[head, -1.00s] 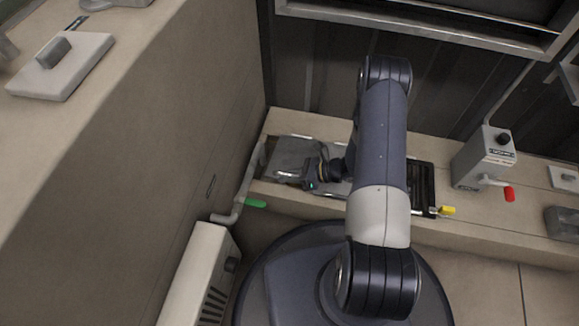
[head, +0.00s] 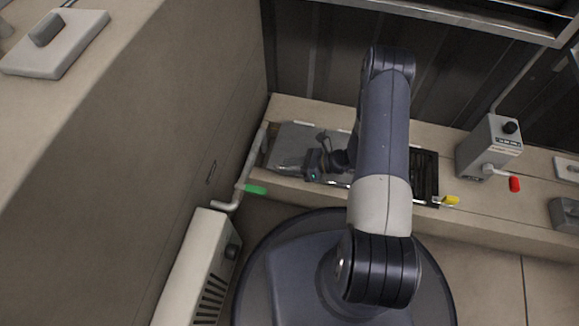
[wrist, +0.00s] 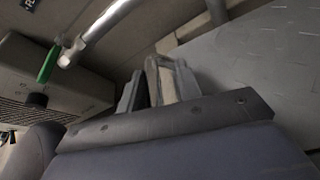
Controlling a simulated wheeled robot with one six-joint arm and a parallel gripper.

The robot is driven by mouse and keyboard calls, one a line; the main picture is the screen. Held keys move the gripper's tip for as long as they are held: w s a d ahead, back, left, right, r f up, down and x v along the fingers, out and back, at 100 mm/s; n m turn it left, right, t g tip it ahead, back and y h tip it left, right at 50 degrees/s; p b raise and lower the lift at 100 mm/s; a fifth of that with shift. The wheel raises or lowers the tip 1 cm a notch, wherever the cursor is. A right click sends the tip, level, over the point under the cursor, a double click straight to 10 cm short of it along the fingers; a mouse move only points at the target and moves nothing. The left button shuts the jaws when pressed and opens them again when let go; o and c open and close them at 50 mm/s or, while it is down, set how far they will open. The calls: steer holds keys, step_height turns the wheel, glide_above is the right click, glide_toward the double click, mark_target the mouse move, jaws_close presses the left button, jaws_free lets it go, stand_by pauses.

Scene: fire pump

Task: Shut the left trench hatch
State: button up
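The left trench hatch appears as a grey plate (head: 292,143) at the left end of the trench in the low beige ledge. I cannot tell whether it lies fully flat. In the wrist view a broad grey patterned plate (wrist: 255,60) fills the upper right, beside the fingers. My gripper (head: 313,163) is low at the plate's right front part, partly hidden by my wrist. In the wrist view the fingers of my gripper (wrist: 148,88) are close together beside the plate. I see nothing clearly held, and contact with the plate cannot be told.
A pale pipe with a green grip (head: 255,189) runs beside the hatch's left end. A dark open grating (head: 425,175) and a yellow grip (head: 450,200) lie to the right. A grey box (head: 489,146) with a red handle (head: 514,184) stands farther right. A tall beige wall closes the left.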

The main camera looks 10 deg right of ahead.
steer(key=shift+o, duration=0.2)
steer(key=shift+s+a, duration=0.1)
steer(key=shift+s+d+r+p, duration=0.15)
steer(key=shift+d+r+p, duration=0.15)
steer(key=shift+d, duration=0.15)
steer(key=p+v, duration=0.2)
steer(key=v, duration=0.6)
steer(key=shift+d+r+p, duration=0.15)
steer(key=shift+d+p, duration=0.1)
steer(key=shift+p, duration=0.15)
steer(key=shift+s+d+r, duration=0.1)
steer(key=shift+s+d, duration=0.1)
steer(key=shift+d, duration=0.4)
steer(key=shift+a, duration=0.1)
steer(key=b+x, duration=0.3)
steer(key=x, duration=0.8)
steer(key=shift+s, duration=0.1)
steer(key=shift+d+r, duration=0.1)
steer(key=shift+d, duration=0.1)
